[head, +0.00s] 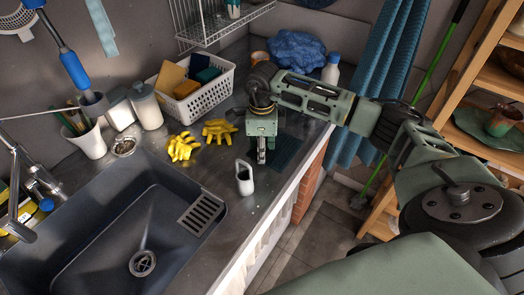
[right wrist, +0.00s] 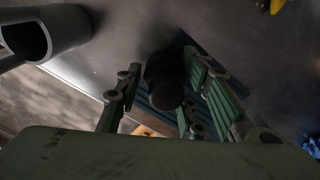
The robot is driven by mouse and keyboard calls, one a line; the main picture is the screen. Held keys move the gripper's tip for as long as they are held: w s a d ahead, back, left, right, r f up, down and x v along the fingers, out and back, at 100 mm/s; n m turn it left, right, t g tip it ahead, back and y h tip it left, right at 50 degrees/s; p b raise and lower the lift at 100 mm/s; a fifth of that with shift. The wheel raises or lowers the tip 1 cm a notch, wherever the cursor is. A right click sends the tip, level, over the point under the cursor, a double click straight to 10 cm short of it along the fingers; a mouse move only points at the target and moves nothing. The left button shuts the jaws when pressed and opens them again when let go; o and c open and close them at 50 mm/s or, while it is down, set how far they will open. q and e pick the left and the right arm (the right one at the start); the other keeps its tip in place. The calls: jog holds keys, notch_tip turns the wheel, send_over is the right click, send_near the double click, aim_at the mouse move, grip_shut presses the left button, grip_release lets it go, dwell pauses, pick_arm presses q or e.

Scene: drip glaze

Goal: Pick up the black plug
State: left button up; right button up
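The black plug (right wrist: 165,82) shows in the right wrist view as a dark rounded shape over a dark blue-green mat (right wrist: 191,45). My right gripper (right wrist: 168,78) has its two green-padded fingers apart, one on each side of the plug. A small gap shows on the left side; contact on the right side cannot be told. In the head view the right gripper (head: 262,158) points down at the counter by the mat (head: 287,151), and the plug is not clearly visible there. My left gripper is out of view.
A white jug (head: 244,178) stands close in front of the right gripper. Yellow gloves (head: 183,147) lie to its left, and a white basket (head: 191,101) stands behind. The dark sink (head: 95,230) is at the left. The counter's front edge (head: 272,215) is near.

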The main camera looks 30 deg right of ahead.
jog(key=c, duration=0.5)
jog(key=shift+r+p, duration=2.7)
jog(key=shift+r, duration=1.85)
jog(key=shift+c, duration=0.2)
